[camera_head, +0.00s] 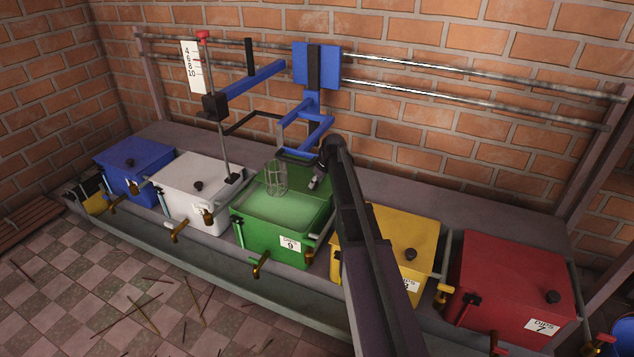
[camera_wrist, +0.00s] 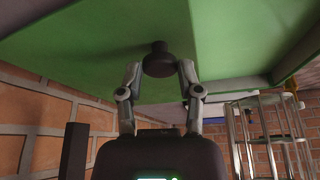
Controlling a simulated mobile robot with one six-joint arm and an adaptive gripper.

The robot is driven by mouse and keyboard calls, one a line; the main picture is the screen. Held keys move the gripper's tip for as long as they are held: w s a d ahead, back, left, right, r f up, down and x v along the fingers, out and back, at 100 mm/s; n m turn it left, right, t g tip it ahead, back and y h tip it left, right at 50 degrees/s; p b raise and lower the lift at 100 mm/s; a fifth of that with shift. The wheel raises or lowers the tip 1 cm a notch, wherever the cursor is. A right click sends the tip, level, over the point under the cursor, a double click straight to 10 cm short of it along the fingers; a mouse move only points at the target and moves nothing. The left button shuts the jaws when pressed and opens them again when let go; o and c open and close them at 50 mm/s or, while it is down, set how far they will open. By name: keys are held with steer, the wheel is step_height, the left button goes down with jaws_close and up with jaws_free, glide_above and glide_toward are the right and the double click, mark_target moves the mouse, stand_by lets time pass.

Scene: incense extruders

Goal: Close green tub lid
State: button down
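The green tub (camera_head: 272,238) stands in the middle of the row. Its green lid (camera_head: 308,176) is raised at the tub's back edge and leans up, partly hidden by my arm. In the wrist view the lid (camera_wrist: 85,45) fills the top of the picture, with a black knob (camera_wrist: 158,60) on it. My gripper (camera_head: 318,178) is at the raised lid. In the wrist view its two fingers (camera_wrist: 160,70) sit on either side of the knob, close against it, and appear shut on it.
A wire basket (camera_head: 276,178) hangs at the green tub's opening; it is close on the right in the wrist view (camera_wrist: 265,130). A blue bracket (camera_head: 305,125) is just behind. White (camera_head: 190,192) and yellow (camera_head: 395,235) tubs flank the green one.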

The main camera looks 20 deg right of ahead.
steer(key=s+a, duration=0.6)
steer(key=shift+s+a, duration=0.15)
steer(key=shift+a, duration=0.05)
steer(key=shift+c, duration=1.3)
jaws_free()
steer(key=shift+d, duration=0.15)
